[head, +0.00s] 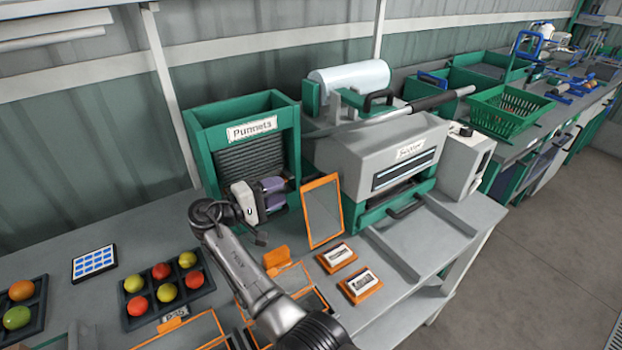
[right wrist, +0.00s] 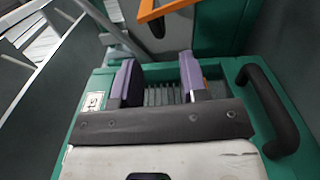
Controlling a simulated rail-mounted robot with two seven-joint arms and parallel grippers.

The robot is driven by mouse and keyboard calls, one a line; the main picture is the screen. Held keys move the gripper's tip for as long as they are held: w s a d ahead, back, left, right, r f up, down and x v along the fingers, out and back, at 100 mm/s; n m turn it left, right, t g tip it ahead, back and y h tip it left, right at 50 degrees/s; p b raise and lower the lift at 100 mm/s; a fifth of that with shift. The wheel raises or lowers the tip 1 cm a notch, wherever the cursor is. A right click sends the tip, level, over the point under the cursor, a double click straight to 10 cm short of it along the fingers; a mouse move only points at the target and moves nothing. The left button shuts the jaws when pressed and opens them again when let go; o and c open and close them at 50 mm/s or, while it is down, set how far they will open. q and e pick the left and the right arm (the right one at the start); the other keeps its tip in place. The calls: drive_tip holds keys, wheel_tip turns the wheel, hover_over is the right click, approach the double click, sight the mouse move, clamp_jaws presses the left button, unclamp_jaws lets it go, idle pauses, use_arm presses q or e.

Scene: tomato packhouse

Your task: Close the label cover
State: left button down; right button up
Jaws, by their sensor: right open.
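The label cover appears to be the orange-framed panel (head: 323,211), standing raised and tilted at the back of the bench, in front of the gap between the punnet box and the sealer. Part of an orange frame (right wrist: 150,12), likely the same cover, shows at the top edge of the right wrist view. My right gripper (head: 272,192) is left of the cover, in front of the punnet box, and apart from the cover. Its purple-lined fingers (right wrist: 160,82) are open with nothing between them. My left gripper is out of view.
The green punnet box (head: 199,140) stands behind the gripper. The grey sealer (head: 350,158) stands to the right. Two orange-framed label blocks (head: 339,255) (head: 362,283) lie in front of the cover. A tray of tomatoes (head: 133,321) sits at left.

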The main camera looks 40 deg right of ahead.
sight(311, 176)
drive_tip(key=d, duration=0.3)
drive_tip(key=d+b, duration=0.1)
drive_tip(key=d, duration=0.5)
drive_tip(key=shift+s+d, duration=0.25)
drive_tip(key=shift+d, duration=0.15)
clamp_jaws()
